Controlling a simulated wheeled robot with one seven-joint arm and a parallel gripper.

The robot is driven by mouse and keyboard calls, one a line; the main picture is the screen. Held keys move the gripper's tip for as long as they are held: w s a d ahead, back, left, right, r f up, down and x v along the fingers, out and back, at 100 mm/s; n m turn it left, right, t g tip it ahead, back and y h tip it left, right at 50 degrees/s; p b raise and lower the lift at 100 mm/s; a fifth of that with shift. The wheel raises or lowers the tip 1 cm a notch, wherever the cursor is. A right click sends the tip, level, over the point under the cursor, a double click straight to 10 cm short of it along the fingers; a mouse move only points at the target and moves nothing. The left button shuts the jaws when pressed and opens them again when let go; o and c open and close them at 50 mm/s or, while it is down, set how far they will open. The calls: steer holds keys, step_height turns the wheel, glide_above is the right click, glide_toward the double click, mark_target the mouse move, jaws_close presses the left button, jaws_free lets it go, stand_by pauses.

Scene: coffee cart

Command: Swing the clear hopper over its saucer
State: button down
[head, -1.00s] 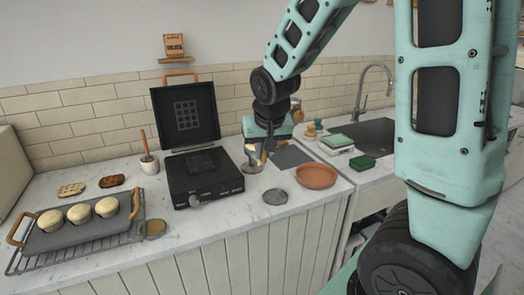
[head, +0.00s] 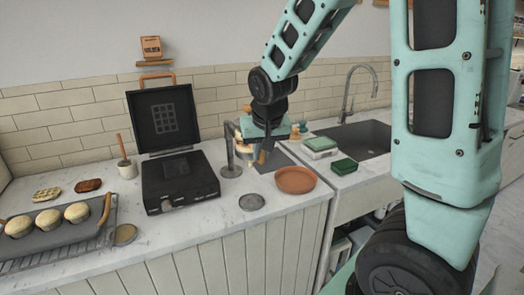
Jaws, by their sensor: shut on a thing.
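The clear hopper (head: 246,152) hangs to the right of a grey post (head: 230,152) on a round base, and is partly hidden by my gripper. My gripper (head: 263,154) points down and is shut on the hopper at a small tan part, perhaps its handle. A flat grey round saucer (head: 252,202) lies on the counter in front of the post. A terracotta dish (head: 295,181) stands to its right. I cannot tell for sure which of the two is the hopper's saucer. The hopper is behind the grey disc and to the left of the dish.
A black press (head: 180,182) with its lid raised stands left of the post. A tray of muffins (head: 48,238) is at the far left. A green sponge (head: 343,167) and a sink (head: 362,140) are at the right. The front counter is partly clear.

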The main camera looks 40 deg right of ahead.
steer(key=c, duration=1.5)
jaws_free()
steer(key=shift+f, duration=0.1)
steer(key=shift+o, duration=0.2)
steer(key=b+v, duration=0.1)
steer(key=v, duration=1.6)
steer(key=shift+r, duration=0.3)
